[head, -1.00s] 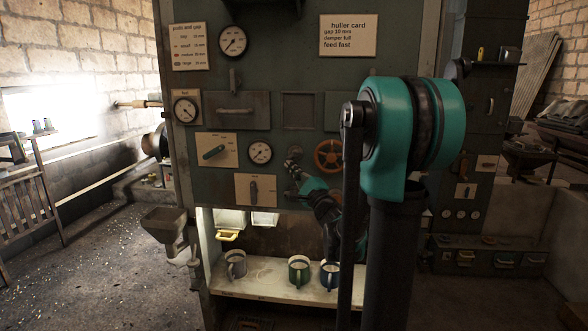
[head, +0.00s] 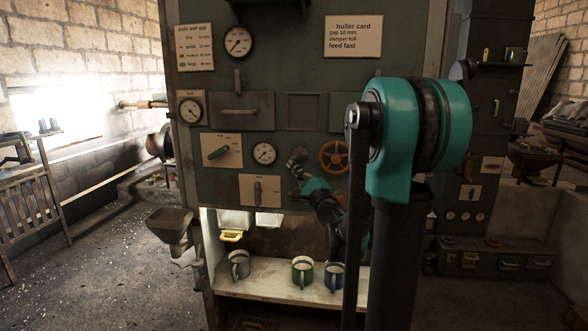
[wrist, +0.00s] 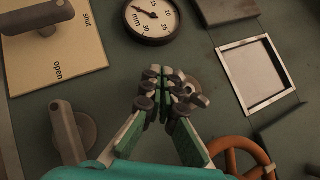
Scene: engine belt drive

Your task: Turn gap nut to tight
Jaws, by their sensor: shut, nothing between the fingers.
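My gripper (wrist: 168,88) is shut and empty in the wrist view, its fingertips together in front of the machine's green panel. A round grey part (wrist: 196,88), possibly the gap nut, shows partly behind the fingertips; its shape and any contact are hidden. A dial marked mm (wrist: 151,17) sits just above the fingers in the wrist view. In the head view my gripper (head: 297,160) is at the panel, between the mm dial (head: 265,153) and the orange handwheel (head: 333,156). The huller card (head: 353,37) reads gap 10 mm, damper full, feed fast.
A plate marked open and shut (wrist: 80,62) carries a grey lever. Another grey lever (wrist: 68,135) on a round base stands left of my gripper in the wrist view. The handwheel (wrist: 236,150) is close at lower right. Mugs (head: 302,271) stand on the shelf below.

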